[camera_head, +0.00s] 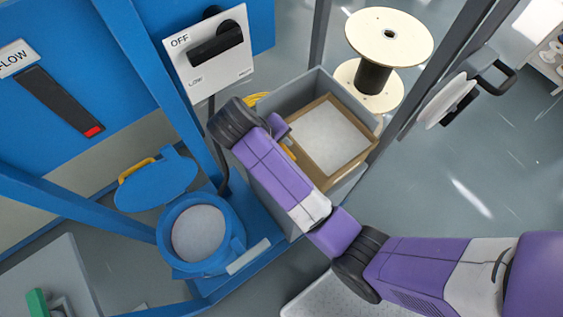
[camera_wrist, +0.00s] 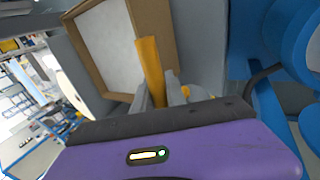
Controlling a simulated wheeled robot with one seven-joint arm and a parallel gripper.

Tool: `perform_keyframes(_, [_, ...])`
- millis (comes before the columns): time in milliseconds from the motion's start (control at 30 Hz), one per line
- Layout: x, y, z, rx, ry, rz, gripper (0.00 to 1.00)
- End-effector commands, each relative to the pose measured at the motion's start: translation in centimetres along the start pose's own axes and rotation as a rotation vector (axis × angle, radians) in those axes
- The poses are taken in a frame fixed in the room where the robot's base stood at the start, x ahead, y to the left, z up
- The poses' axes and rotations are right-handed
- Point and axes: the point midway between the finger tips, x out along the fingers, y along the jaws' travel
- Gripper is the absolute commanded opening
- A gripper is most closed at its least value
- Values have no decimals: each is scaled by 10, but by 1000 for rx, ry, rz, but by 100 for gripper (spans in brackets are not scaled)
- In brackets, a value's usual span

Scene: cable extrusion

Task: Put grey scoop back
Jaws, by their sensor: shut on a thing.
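My gripper (camera_wrist: 160,92) is shut on an orange-yellow bar (camera_wrist: 150,68), which looks like the handle of the grey scoop. The bar sticks out beyond the fingertips in the wrist view. A small orange piece (camera_head: 289,151) shows beside my wrist in the head view. No grey scoop bowl can be made out in either view. My gripper is by the near left side of a grey bin (camera_head: 292,93), which holds an open cardboard box (camera_head: 349,175) of whitish material (camera_head: 327,137). My arm hides part of the bin. The box also shows in the wrist view (camera_wrist: 157,25).
A blue round hopper (camera_head: 168,262) with pale material stands left, its blue lid (camera_head: 150,187) open. A blue frame and a switch panel (camera_head: 232,70) are close to my wrist. A cable spool (camera_head: 389,38) stands behind the bin. Floor is clear at right.

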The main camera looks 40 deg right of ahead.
Motion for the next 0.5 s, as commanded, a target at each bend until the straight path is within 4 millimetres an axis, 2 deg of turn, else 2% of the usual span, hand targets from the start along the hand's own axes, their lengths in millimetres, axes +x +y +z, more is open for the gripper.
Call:
perform_keyframes(200, [43,-23,2,-3,-1,1,0])
perform_keyframes(500, [68,-36,2,0,0,0,0])
